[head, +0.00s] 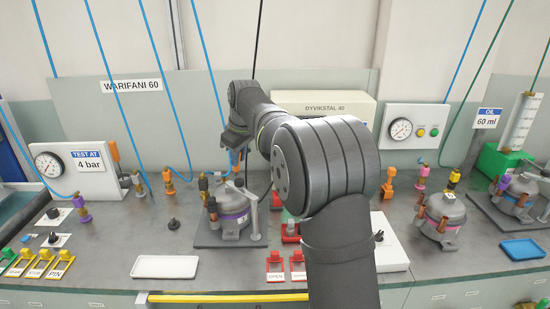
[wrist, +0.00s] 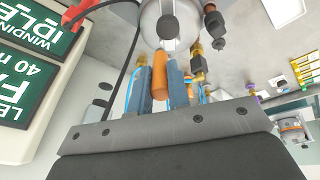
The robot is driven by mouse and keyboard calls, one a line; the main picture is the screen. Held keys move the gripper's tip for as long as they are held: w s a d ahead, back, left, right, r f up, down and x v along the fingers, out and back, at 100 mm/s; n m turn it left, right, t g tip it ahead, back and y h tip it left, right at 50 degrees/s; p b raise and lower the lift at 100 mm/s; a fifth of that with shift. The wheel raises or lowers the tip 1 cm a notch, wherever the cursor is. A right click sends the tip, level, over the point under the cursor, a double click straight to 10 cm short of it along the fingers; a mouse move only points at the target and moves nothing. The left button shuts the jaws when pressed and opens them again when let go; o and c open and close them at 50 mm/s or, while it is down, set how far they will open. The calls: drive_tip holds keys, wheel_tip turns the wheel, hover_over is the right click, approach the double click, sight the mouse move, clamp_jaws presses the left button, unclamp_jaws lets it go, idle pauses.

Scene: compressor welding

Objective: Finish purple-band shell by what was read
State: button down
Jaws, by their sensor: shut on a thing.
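The grey shell with a purple band (head: 234,219) sits on a dark plate at centre left in the head view. Its grey top (wrist: 172,18) also shows at the top of the wrist view. My gripper (wrist: 158,74) is shut on an orange cylindrical piece (wrist: 160,85), with a blue-grey finger on each side. The piece's far end is close to the shell; I cannot tell whether it touches. A gauge (head: 48,162) carries a "TEST AT 4 bar" sign (head: 90,161).
A pink-banded shell (head: 442,218) and another banded shell (head: 518,195) stand at right. Blue hoses hang overhead. A white tray (head: 165,267) lies in front, with red holders (head: 275,268) beside it. A green display (wrist: 22,85) partly reads "WINDING IDLE", "FA" and "40".

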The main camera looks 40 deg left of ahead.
drive_tip(key=s+a, duration=0.2)
drive_tip(key=s, duration=0.3)
drive_tip(key=shift+w+d+f, duration=0.1)
drive_tip(key=shift+w+f, duration=0.05)
drive_tip(key=shift+f, duration=1.1)
drive_tip(key=shift+w+d+f, duration=0.1)
drive_tip(key=shift+f, duration=1.15)
drive_tip(key=shift+f, duration=0.6)
wheel_tip(320, 180, up, 7)
idle(0.5)
